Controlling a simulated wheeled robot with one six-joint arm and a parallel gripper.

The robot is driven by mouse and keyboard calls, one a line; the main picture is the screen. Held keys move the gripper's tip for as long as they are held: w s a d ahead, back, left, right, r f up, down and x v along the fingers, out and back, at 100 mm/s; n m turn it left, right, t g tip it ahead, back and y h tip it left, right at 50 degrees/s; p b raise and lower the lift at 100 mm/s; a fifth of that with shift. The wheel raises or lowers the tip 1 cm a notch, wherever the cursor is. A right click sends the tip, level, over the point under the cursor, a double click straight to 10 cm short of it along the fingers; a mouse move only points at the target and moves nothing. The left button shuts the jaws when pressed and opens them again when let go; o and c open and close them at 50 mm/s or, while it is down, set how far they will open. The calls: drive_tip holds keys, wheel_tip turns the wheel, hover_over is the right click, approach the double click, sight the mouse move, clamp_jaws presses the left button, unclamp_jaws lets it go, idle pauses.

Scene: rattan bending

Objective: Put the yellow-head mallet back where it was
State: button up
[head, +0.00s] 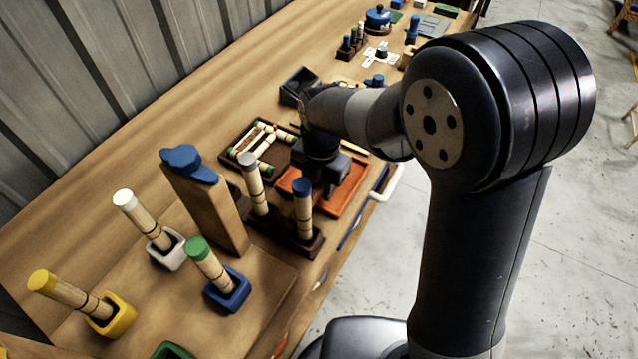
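I cannot make out a mallet with a yellow head for sure. The only yellow-topped piece is a yellow-capped rattan stick (70,293), standing tilted in a yellow holder (118,316) at the lower left. My gripper (322,188) points down over an orange tray (352,196) near the table's right edge, far from that stick. My arm and wrist hide part of the gripper and tray. I cannot see whether its fingers are open or hold anything.
A dark rack (290,238) with grey-capped and blue-capped sticks stands close in front of my gripper. A wooden post (210,210) with a blue top stands left of it. A dark compartment tray (240,137) lies behind. White-capped and green-capped sticks stand in holders nearby.

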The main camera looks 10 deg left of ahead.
drive_tip(key=shift+o, duration=1.2)
drive_tip(key=shift+r, duration=0.15)
wheel_tip(320, 180, up, 13)
drive_tip(key=shift+w+d+f+p, duration=0.2)
drive_tip(key=shift+w+p, duration=0.1)
drive_tip(key=shift+w, duration=0.1)
drive_tip(key=f, duration=0.9)
drive_tip(key=f+b, duration=0.1)
drive_tip(key=f, duration=0.3)
drive_tip(key=shift+s+a+f, duration=0.2)
drive_tip(key=shift+s, duration=0.2)
drive_tip(key=shift+r+p, duration=0.7)
drive_tip(key=shift+r, duration=0.7)
